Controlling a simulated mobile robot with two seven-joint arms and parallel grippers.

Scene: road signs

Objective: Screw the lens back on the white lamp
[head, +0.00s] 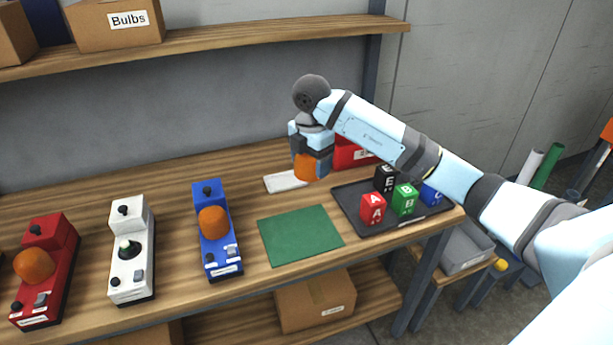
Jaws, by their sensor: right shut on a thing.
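The white lamp (124,276) stands upright on the wooden bench, between the red and blue lamps. Its bulb (130,249) shows bare on top, with a dark ring around it. My right gripper (311,160) is shut on an orange lens (305,167) and holds it above the bench, behind the green mat and to the right of the lamps. The gripper fingers hide part of the lens. My left gripper is not in view.
A red lamp (60,252) and a blue lamp (209,190) each carry an orange lens. A green mat (299,236) lies clear. A dark tray (347,205) holds several lettered blocks. A white flat item (283,182) and a red box (352,154) lie behind. A shelf (230,37) runs above.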

